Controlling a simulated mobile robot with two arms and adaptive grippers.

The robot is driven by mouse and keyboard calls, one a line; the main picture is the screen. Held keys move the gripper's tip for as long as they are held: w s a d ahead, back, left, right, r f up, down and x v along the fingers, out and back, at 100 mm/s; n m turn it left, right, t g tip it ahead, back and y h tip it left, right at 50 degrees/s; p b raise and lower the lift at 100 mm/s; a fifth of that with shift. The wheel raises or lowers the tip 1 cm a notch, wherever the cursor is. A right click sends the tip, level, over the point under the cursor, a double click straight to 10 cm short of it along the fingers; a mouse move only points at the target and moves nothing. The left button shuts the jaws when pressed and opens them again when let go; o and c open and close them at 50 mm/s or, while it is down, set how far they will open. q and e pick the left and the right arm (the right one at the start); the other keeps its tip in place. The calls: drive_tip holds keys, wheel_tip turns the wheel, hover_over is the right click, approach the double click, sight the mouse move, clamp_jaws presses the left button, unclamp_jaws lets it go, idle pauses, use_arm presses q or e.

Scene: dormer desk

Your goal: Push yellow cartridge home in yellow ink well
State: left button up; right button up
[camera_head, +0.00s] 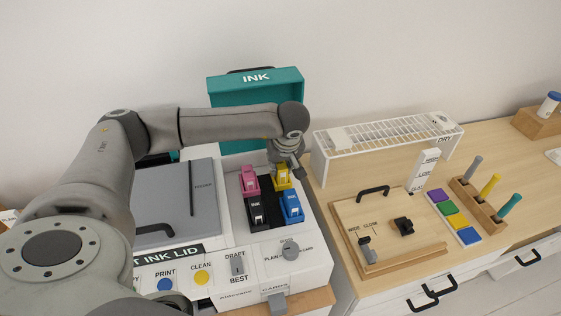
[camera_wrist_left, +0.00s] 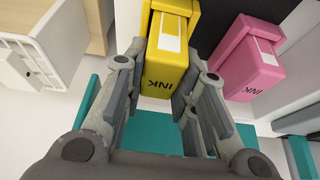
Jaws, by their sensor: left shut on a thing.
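The yellow cartridge (camera_head: 283,180) stands at the back right of the ink bay in the printer. In the left wrist view the yellow cartridge (camera_wrist_left: 165,73), with INK on its face, lies between the fingers of my left gripper (camera_wrist_left: 164,90). My left gripper (camera_head: 287,168) reaches down from above and behind and is shut on it. A yellow frame (camera_wrist_left: 189,12), which looks like the yellow ink well, shows around its far end in the wrist view. How deep the cartridge sits cannot be told. My right gripper is out of view.
A magenta cartridge (camera_head: 249,180) stands just left, black (camera_head: 255,212) and blue (camera_head: 291,208) ones in front. The teal ink lid (camera_head: 255,88) stands open behind. A white drying rack (camera_head: 385,140) and wooden board (camera_head: 380,230) stand right of the printer.

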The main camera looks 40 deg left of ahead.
use_arm(q)
drive_tip(key=shift+f, duration=0.55)
drive_tip(key=o, duration=1)
drive_tip(key=shift+r, duration=0.1)
drive_tip(key=b+v, duration=0.2)
drive_tip(key=v, duration=1)
drive_tip(key=shift+b, duration=0.4)
drive_tip(key=shift+a, duration=0.1)
